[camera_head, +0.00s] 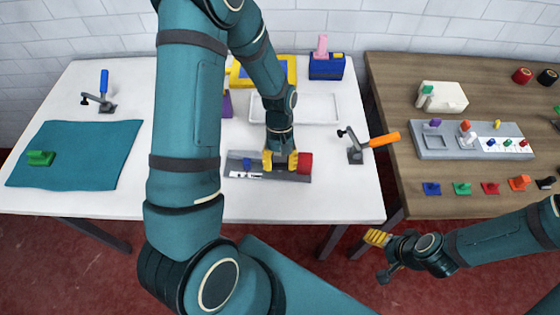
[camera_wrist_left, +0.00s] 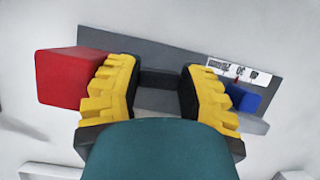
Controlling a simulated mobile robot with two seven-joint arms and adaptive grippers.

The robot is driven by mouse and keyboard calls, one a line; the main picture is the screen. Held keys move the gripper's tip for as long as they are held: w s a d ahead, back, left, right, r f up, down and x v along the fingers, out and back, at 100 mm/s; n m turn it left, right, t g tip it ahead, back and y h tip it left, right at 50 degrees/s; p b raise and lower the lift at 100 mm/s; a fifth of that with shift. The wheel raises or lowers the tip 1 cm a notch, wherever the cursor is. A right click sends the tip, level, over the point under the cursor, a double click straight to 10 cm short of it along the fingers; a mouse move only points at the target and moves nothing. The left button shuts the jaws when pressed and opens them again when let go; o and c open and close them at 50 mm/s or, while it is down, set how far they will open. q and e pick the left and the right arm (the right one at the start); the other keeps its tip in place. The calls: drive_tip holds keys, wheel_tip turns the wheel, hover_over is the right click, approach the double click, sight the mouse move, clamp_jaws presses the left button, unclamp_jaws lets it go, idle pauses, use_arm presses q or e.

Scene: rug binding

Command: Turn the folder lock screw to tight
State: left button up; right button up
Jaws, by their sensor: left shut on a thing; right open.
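A grey fixture plate (camera_head: 234,158) lies on the white table; its upper edge shows in the left wrist view (camera_wrist_left: 125,45). It carries a red block (camera_head: 305,163), a small blue part (camera_head: 247,163) and a white label strip (camera_head: 246,175) with dark marks. My left gripper (camera_head: 281,166) is over the plate between the red and blue parts. In the left wrist view its yellow fingers stand on either side of a dark grey piece (camera_wrist_left: 160,79). I cannot tell which part is the lock screw. My right gripper (camera_head: 378,240) is open and empty, off the tables.
A teal cloth (camera_head: 85,150) with a green clip lies at left. An orange-handled clamp (camera_head: 370,145) stands right of the plate. A white tray (camera_head: 320,108) lies behind. The wooden table (camera_head: 400,85) holds a grey board (camera_head: 425,152) and several small coloured parts.

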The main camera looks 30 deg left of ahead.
use_arm(q)
drive_tip(key=shift+m, duration=0.6)
drive_tip(key=o, duration=1.2)
